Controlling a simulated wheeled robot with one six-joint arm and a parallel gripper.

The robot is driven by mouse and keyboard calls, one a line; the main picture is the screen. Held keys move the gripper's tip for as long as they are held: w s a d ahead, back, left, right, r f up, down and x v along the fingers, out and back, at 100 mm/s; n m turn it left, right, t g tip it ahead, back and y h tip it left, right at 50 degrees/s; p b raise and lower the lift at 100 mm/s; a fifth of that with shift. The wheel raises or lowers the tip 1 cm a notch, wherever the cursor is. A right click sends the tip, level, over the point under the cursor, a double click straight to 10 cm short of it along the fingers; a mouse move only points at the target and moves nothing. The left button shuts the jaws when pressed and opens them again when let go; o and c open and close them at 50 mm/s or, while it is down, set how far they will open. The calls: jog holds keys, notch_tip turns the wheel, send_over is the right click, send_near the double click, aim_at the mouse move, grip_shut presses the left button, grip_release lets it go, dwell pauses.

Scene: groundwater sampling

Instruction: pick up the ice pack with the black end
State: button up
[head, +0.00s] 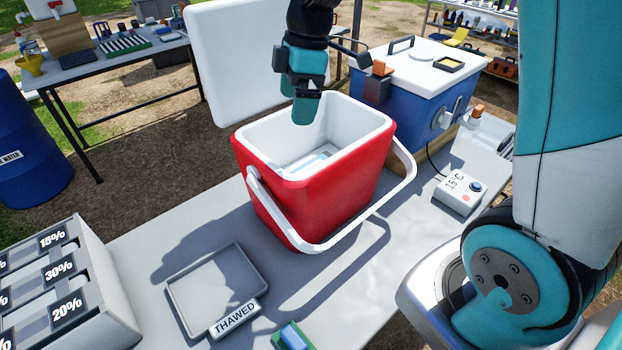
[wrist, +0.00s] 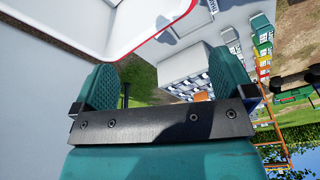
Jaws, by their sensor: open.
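My gripper (head: 303,112) hangs above the opening of the red cooler (head: 300,200), near its far rim. In the wrist view its two teal fingers stand wide apart with nothing between them (wrist: 165,85). The cooler is open, with white inner walls and a white handle lowered to the front. A pale blue-white flat item (head: 312,160) lies on its floor, partly hidden by the walls. I cannot tell whether it is an ice pack. No black end shows on any pack in view. The cooler's white rim also shows in the wrist view (wrist: 120,30).
An empty grey tray labelled THAWED (head: 215,285) lies in front of the cooler, near a blue-green block (head: 293,337). A rack with percent labels (head: 75,280) stands left. A blue box with white lid (head: 400,110) and a 15°C unit (head: 460,192) stand right.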

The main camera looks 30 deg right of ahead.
jog(key=w+d+f+n+b, duration=0.2)
jog(key=w+d+f+n, duration=0.3)
jog(key=w+d+f, duration=0.6)
jog(key=p, duration=0.3)
send_over(307, 166)
jog(key=s+d, duration=0.1)
jog(key=d, duration=0.2)
jog(key=shift+h, duration=0.4)
notch_tip(307, 166, down, 11)
jog(key=shift+r, duration=0.1)
jog(key=shift+s+a+f+p, duration=0.15)
jog(key=shift+f+p, duration=0.3)
jog(key=shift+f, duration=0.5)
jog(key=shift+a+f+p, duration=0.3)
jog(key=shift+f+p, duration=0.1)
jog(key=shift+f, duration=0.6)
jog(key=shift+s+a+f+p, duration=0.15)
jog(key=shift+f+p, duration=0.3)
jog(key=shift+f, duration=0.5)
jog(key=shift+w, duration=0.1)
jog(key=c, duration=1)
jog(key=shift+c, duration=0.5)
jog(key=shift+r, duration=0.15)
